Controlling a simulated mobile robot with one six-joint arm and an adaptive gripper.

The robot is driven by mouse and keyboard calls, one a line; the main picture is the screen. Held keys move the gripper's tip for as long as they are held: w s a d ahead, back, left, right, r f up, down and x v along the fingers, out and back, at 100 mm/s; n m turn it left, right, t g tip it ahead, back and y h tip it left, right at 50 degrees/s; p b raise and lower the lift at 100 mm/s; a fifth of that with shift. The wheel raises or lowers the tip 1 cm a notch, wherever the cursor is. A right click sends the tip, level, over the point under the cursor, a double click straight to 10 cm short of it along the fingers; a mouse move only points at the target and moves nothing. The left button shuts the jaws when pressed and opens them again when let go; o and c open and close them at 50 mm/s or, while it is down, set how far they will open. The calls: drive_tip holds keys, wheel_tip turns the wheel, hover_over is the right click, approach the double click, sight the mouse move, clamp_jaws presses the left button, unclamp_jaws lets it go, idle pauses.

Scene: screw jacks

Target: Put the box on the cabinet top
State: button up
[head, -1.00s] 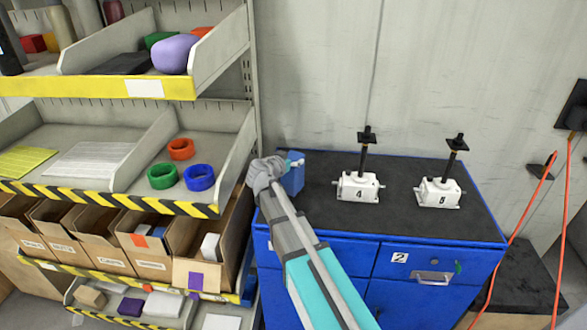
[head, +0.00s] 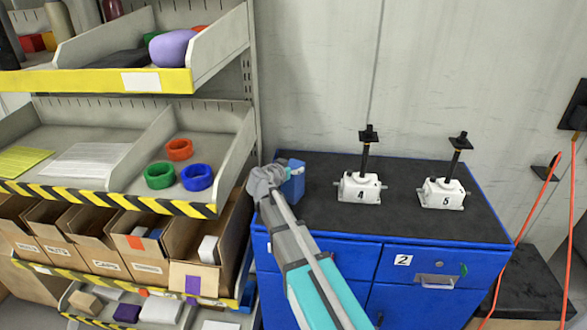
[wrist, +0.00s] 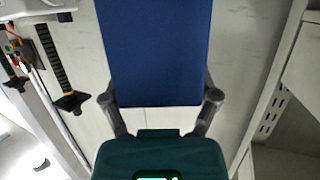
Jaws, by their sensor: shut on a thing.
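The blue box (head: 293,181) is at the left end of the cabinet top in the head view. In the wrist view the box (wrist: 155,50) fills the upper middle, between the two fingers. My gripper (head: 284,178) is shut on it. The blue cabinet has a black top (head: 325,212). The box appears over the top's left part, beside the shelf rack. My gripper and arm hide its lower edge, so I cannot tell whether it touches the top.
Two white screw jacks, number 4 (head: 360,188) and number 5 (head: 441,193), stand upright on the cabinet's middle and right. The shelf rack (head: 225,150) with cardboard bins is close on the left. A grey wall stands behind. Red cables (head: 530,215) hang at right.

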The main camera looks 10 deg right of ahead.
drive_tip(key=shift+f, duration=0.15)
drive_tip(key=o, duration=1.2)
drive_tip(key=shift+c, duration=0.2)
drive_tip(key=shift+r, duration=0.25)
drive_tip(key=p+v, duration=0.3)
drive_tip(key=v, duration=0.9)
drive_tip(key=shift+p, duration=0.35)
drive_tip(key=shift+s+f, duration=0.1)
